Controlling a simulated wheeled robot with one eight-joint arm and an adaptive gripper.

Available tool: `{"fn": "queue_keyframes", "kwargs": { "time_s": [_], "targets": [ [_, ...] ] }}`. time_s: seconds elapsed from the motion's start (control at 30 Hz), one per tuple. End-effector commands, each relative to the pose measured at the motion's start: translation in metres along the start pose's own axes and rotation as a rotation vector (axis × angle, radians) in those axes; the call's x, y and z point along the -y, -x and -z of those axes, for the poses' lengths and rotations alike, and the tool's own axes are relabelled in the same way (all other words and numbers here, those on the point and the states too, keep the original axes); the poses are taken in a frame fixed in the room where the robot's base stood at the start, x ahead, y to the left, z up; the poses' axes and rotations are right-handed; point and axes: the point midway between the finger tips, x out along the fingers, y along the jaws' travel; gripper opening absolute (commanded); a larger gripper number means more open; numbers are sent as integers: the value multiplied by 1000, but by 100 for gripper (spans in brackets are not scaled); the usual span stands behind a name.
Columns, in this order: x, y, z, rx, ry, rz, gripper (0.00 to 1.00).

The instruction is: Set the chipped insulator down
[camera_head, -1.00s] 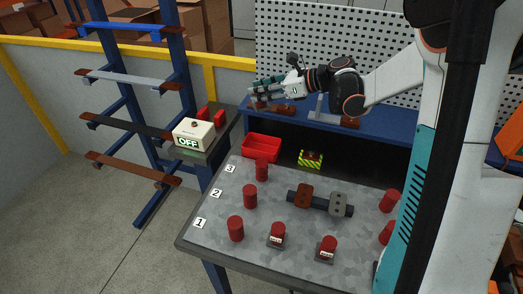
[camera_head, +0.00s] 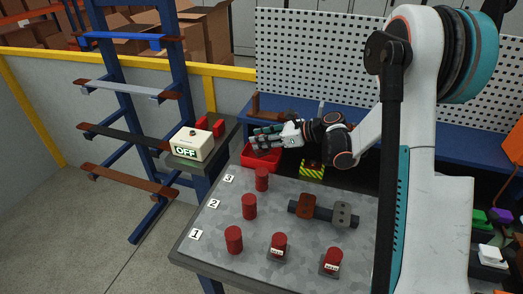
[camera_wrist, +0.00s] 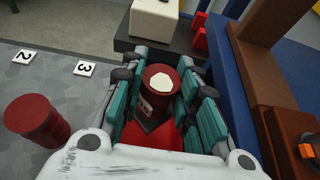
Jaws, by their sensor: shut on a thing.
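The chipped insulator (camera_wrist: 158,92) is a dark red cylinder with a pale irregular patch on its top, seen in the wrist view. My gripper (camera_wrist: 165,88) is shut on it, with teal-padded fingers on both sides. In the head view my gripper (camera_head: 262,138) is low over the red tray (camera_head: 248,162) at the table's back edge. Red also shows below the insulator in the wrist view. The fingers hide the insulator in the head view, and I cannot tell whether its base touches the tray.
Red insulators stand by marks 1 (camera_head: 233,240), 2 (camera_head: 249,207) and 3 (camera_head: 261,180). Two labelled ones (camera_head: 278,246) (camera_head: 331,262) stand at the front. A bar with brown and grey blocks (camera_head: 323,210) and a striped box (camera_head: 312,170) are nearby. An OFF box (camera_head: 191,145) is left.

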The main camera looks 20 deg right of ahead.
Motion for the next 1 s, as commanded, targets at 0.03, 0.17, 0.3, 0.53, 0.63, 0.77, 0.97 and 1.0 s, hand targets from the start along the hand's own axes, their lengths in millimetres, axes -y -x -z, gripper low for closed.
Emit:
{"fn": "queue_keyframes", "kwargs": {
  "time_s": [0.03, 0.17, 0.3, 0.53, 0.63, 0.77, 0.97, 1.0],
  "targets": [
    [0, -2, 5, 0, 0, 0, 0],
    [0, -9, 22, 0, 0, 0, 0],
    [0, -16, 37, 0, 0, 0, 0],
    [0, -15, 37, 0, 0, 0, 0],
    [0, -16, 39, 0, 0, 0, 0],
    [0, -16, 39, 0, 0, 0, 37],
    [0, -16, 39, 0, 0, 0, 37],
    [0, -16, 39, 0, 0, 0, 37]
  ]
}}
